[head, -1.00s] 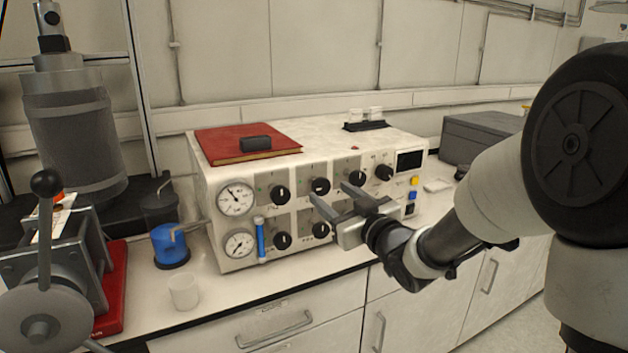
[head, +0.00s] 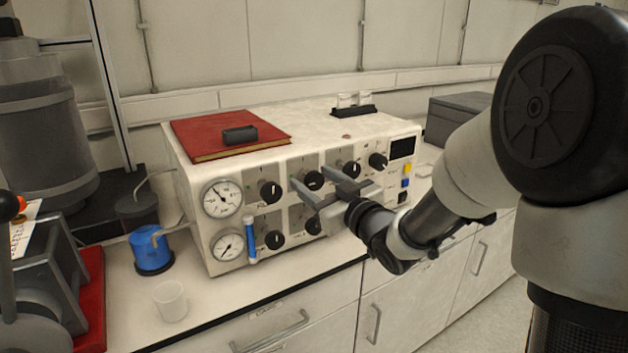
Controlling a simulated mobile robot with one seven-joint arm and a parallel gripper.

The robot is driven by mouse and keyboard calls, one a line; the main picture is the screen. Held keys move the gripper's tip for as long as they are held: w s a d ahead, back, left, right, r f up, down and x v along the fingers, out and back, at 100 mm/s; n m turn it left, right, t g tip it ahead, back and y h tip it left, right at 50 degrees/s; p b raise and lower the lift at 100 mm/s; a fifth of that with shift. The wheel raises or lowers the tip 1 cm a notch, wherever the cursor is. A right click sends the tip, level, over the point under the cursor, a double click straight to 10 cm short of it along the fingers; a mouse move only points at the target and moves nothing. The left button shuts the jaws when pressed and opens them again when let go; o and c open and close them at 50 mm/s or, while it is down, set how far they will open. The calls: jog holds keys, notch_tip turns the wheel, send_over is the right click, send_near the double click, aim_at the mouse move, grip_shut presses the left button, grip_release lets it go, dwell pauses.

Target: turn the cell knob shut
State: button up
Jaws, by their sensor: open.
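The instrument box (head: 190,235) has two rows of black knobs with white pointer marks on its front panel. The labels are too small to read, so I cannot tell which knob is the cell knob. My gripper (head: 310,177) is open, its two fingers pointing at the panel. An upper-row knob (head: 314,181) shows between the fingertips; I cannot tell if they touch it or are still in front of it. Other upper knobs are one to the left (head: 270,191) and two to the right (head: 351,168). The lower knob (head: 312,225) is partly hidden by my gripper.
Two dials and a blue tube (head: 250,240) are at the panel's left. A red book (head: 215,133) lies on the box. A blue container (head: 151,250) and white cup (head: 170,300) stand at left on the counter. A grey case (head: 458,118) is behind at right.

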jog(key=c, duration=1.1)
jog(key=shift+o, duration=0.2)
jog(key=shift+m, duration=0.4)
jog(key=m+p, duration=0.2)
jog(key=m, duration=0.1)
jog(key=shift+r+m, duration=0.15)
jog(key=shift+m, duration=0.25)
jog(key=m+p, duration=0.2)
jog(key=m, duration=0.2)
jog(key=shift+m, duration=0.3)
jog(key=m+p, duration=0.3)
jog(key=m, duration=0.1)
jog(key=shift+d, duration=0.1)
jog(key=m+p, duration=0.3)
jog(key=m, duration=0.1)
jog(key=shift+m, duration=0.3)
